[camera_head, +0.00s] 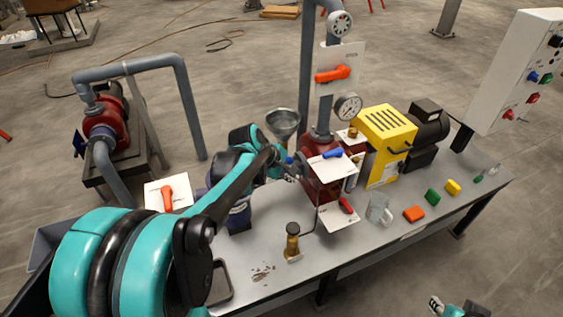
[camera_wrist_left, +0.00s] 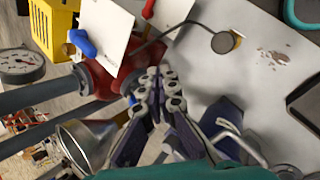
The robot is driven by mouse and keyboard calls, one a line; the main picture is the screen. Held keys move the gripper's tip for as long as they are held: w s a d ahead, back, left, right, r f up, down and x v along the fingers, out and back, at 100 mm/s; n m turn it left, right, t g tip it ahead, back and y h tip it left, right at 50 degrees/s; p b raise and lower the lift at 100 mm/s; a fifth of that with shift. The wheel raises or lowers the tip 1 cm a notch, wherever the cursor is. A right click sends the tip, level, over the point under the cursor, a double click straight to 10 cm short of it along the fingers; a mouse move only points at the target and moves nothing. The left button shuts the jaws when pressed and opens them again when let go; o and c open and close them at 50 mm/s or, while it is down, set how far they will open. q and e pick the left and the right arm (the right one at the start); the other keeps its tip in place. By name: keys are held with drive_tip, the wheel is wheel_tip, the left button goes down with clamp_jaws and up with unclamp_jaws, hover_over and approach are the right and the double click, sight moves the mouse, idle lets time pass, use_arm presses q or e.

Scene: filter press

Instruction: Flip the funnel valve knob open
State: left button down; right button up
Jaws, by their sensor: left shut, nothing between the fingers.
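The metal funnel (camera_head: 283,122) stands behind my left gripper, left of the red press body. In the left wrist view the funnel (camera_wrist_left: 84,143) is at lower left. A small blue piece (camera_wrist_left: 131,100) by its stem looks like the funnel valve knob; it is mostly hidden and its position is unclear. My left gripper (camera_head: 287,168) is shut and empty near the funnel's stem. In the left wrist view its fingertips (camera_wrist_left: 158,88) are together just right of the blue piece; contact cannot be told. My right gripper (camera_head: 437,304) shows only partly at the bottom edge.
White plates carry a blue handle (camera_head: 333,153), a red handle (camera_head: 346,205) and orange handles (camera_head: 333,74) (camera_head: 167,198). A yellow machine (camera_head: 383,142) is behind.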

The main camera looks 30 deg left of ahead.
use_arm(q)
drive_tip(key=w+a+f+n+h+p, duration=0.1)
drive_tip(key=w+a+f+n, duration=0.1)
drive_tip(key=a+n, duration=0.3)
drive_tip(key=w+a+f+n+t+p, duration=0.1)
drive_tip(key=w+a+n, duration=0.3)
drive_tip(key=a, duration=0.5)
drive_tip(key=shift+a+f+n+t+h+p, duration=0.15)
drive_tip(key=shift+f+n+t+h+p, duration=0.35)
drive_tip(key=shift+n, duration=0.6)
drive_tip(key=shift+f, duration=0.15)
drive_tip(key=b+x, duration=0.3)
drive_tip(key=x, duration=0.7)
drive_tip(key=shift+s, duration=0.15)
